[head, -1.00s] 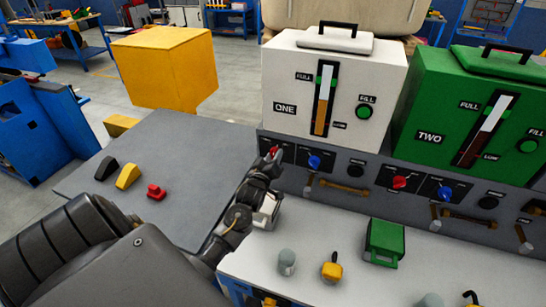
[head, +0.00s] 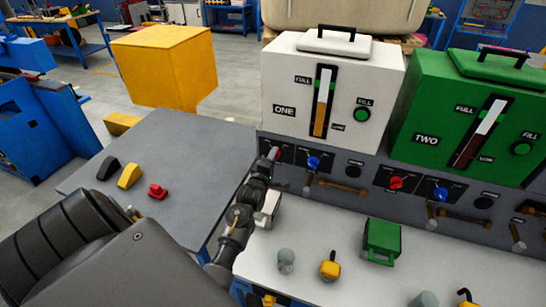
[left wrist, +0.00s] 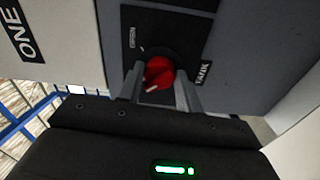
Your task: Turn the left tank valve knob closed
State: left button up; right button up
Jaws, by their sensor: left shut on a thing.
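The red valve knob (left wrist: 158,72) sits on a black plate on the grey panel, under the white tank marked ONE. In the left wrist view it is between the two fingers of my left gripper (left wrist: 157,88), which are shut on it. A white mark on the knob points down and to the left. In the head view my left gripper (head: 268,158) reaches the panel's left end and hides most of this knob (head: 275,152). My right gripper is not in view.
A blue knob (head: 313,163) is close to the right of my gripper. Further right are another red knob (head: 396,182) and a blue knob (head: 441,195). A green box (head: 382,240) and small grey and yellow pieces stand on the light counter below.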

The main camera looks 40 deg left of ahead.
pick_arm(q)
jog(key=shift+n, duration=0.6)
jog(key=shift+r, duration=0.1)
jog(key=o, duration=1)
jog(key=b+v, duration=0.2)
jog(key=v, duration=0.8)
jog(key=shift+s+d+b, duration=0.2)
jog(key=shift+s+b, duration=0.1)
